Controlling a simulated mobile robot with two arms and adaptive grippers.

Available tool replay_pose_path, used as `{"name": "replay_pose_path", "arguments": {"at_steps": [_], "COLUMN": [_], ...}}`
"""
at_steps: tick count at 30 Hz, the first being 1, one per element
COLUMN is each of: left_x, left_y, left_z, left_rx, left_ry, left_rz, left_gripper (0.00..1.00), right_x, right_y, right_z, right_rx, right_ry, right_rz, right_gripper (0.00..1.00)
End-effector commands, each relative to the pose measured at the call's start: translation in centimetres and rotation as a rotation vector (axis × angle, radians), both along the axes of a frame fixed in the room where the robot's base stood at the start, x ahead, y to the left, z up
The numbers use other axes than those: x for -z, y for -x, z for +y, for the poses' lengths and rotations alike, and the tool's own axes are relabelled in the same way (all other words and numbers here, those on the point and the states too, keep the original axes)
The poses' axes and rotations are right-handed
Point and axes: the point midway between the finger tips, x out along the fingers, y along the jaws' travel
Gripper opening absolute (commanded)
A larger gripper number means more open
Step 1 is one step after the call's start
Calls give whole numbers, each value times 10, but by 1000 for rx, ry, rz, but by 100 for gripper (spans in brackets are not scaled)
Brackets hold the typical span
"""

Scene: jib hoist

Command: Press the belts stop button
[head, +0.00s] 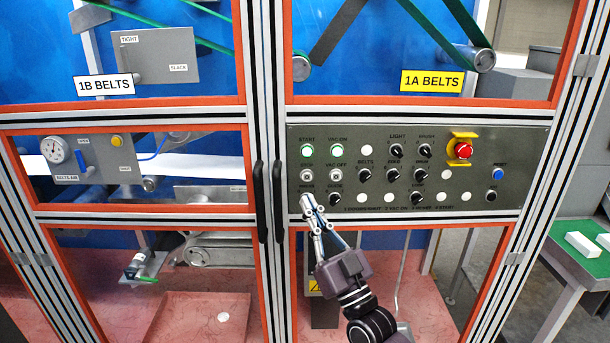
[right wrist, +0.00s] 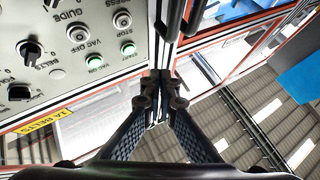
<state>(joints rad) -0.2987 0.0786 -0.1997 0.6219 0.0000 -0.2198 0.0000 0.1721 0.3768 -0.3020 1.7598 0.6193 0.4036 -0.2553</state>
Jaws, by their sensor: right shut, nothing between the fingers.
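The stop button (head: 307,177), a pale round button, sits in the left column of the grey control panel, below the green-lit start button (head: 307,151). In the right wrist view the stop button (right wrist: 122,20) is near the top, left of the fingers. My right gripper (head: 307,201) is shut and empty. In the head view its fingertips overlap the panel just below the stop button and hide the control there. In the right wrist view its fingertips (right wrist: 160,86) show apart from the stop button. I cannot tell whether they touch the panel. My left gripper is not in view.
The vac off button (head: 335,176) is right of the stop button. Several black knobs and a red emergency button (head: 463,150) lie farther right. Black door handles (head: 278,200) stand upright left of the panel. A green-topped table (head: 578,238) is at the right.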

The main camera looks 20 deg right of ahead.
Motion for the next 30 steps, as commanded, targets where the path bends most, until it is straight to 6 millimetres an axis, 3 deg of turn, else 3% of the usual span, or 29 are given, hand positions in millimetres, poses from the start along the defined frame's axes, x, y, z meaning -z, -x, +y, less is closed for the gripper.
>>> {"name": "replay_pose_path", "arguments": {"at_steps": [8, 22, 30], "left_x": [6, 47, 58], "left_y": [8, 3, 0], "left_z": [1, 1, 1], "left_rx": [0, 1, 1], "left_ry": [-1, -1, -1], "left_rz": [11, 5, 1], "left_gripper": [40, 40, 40], "right_x": [1, 4, 2], "right_y": [-6, -65, -83], "right_z": [-2, -19, -24], "right_rx": [1, 1, 1], "right_ry": [1, 1, 1], "right_rz": [-1, -1, 1], "right_gripper": [0, 0, 0]}}
